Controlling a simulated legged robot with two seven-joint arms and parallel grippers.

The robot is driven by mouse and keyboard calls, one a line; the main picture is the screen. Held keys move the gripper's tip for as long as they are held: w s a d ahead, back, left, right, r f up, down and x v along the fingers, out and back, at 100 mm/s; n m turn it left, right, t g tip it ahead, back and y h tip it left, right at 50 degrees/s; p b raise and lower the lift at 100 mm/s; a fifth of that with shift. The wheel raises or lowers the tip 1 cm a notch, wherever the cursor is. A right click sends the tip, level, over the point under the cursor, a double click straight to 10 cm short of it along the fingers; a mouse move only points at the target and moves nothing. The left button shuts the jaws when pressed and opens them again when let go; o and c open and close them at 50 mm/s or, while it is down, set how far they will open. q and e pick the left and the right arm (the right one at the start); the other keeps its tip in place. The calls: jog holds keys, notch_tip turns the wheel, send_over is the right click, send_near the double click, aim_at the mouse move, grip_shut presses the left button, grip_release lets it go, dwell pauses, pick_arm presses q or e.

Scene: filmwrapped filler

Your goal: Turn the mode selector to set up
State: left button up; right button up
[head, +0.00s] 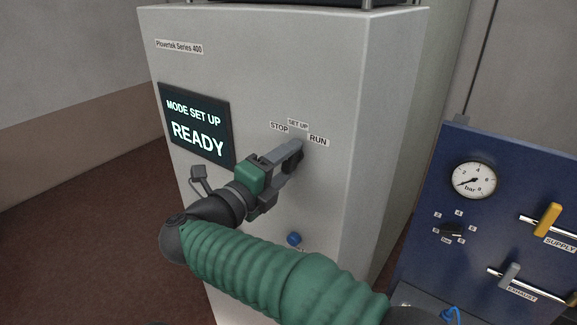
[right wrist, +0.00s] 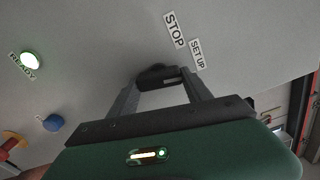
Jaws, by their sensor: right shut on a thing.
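The mode selector is a dark knob on the grey cabinet face; it shows best in the right wrist view (right wrist: 156,75), between my fingers. Labels STOP (head: 279,127), SET UP (head: 298,124) and RUN (head: 318,141) sit around it. My right gripper (head: 293,155) is shut on the knob and hides most of it in the head view. The display (head: 197,127) on the cabinet reads "MODE SET UP" and "READY". Which way the knob's pointer faces is hard to make out. My left gripper is not in view.
A blue button (head: 294,239) sits below the selector, and a lit READY lamp (right wrist: 31,61) shows in the right wrist view. A blue panel (head: 478,220) with a gauge (head: 473,181), a yellow supply lever (head: 547,219) and an exhaust lever (head: 510,275) stands at right.

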jog(key=shift+a+n, duration=0.15)
jog(key=shift+n, duration=0.95)
jog(key=shift+f, duration=0.15)
jog(key=o, duration=1.1)
jog(key=shift+o, duration=1.2)
jog(key=shift+a, duration=0.15)
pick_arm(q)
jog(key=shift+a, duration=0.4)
pick_arm(e)
jog(key=shift+a, duration=0.3)
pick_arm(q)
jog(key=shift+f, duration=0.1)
